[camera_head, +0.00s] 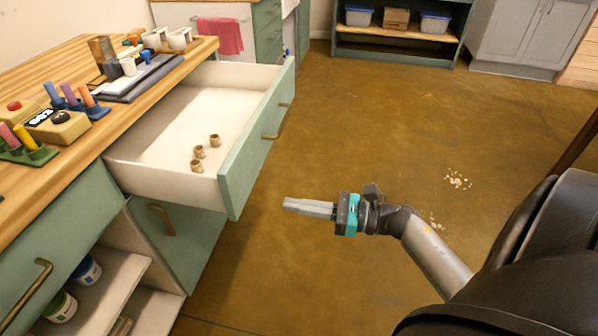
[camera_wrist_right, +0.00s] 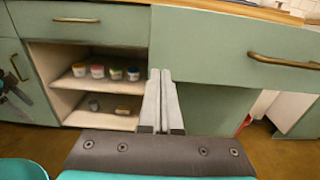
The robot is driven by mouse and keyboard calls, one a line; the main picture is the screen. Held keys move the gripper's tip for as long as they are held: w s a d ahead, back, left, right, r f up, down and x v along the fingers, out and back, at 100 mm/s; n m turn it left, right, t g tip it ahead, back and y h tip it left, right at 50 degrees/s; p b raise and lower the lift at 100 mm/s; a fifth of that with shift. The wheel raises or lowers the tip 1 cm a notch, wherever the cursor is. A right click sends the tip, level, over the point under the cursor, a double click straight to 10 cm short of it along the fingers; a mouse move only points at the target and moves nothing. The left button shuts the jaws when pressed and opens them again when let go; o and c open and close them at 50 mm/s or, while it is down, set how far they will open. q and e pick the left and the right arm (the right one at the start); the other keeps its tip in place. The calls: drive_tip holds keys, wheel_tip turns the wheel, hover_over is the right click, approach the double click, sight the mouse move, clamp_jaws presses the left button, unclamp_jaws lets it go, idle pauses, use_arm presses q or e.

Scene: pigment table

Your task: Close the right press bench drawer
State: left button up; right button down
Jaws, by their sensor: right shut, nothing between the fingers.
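The right press bench drawer (camera_head: 251,145) is pulled far out from the wooden-topped bench in the head view. It has a green front, a brass handle (camera_head: 277,124) and a white inside holding 3 small brown cups (camera_head: 199,153). My right gripper (camera_head: 287,204) is shut and empty, to the right of the drawer front's near end and apart from it. In the right wrist view, my shut fingers (camera_wrist_right: 159,75) point toward the bench, with a green drawer front (camera_wrist_right: 235,48) and its handle (camera_wrist_right: 284,61) to their right. My left gripper is not in view.
The benchtop (camera_head: 80,160) holds colored tubes, a yellow box (camera_head: 59,127) and white cups. Below are a green door (camera_head: 175,235) and open shelves (camera_head: 110,290) with jars. The floor (camera_head: 370,130) right of the drawer is clear, except for pale crumbs (camera_head: 458,180).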

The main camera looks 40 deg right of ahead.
sight(237, 195)
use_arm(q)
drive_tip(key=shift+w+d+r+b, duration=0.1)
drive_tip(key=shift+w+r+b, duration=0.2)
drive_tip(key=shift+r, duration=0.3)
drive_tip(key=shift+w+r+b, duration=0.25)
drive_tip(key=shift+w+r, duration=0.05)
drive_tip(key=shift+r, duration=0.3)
use_arm(e)
drive_tip(key=x, duration=1)
drive_tip(key=shift+d, duration=0.1)
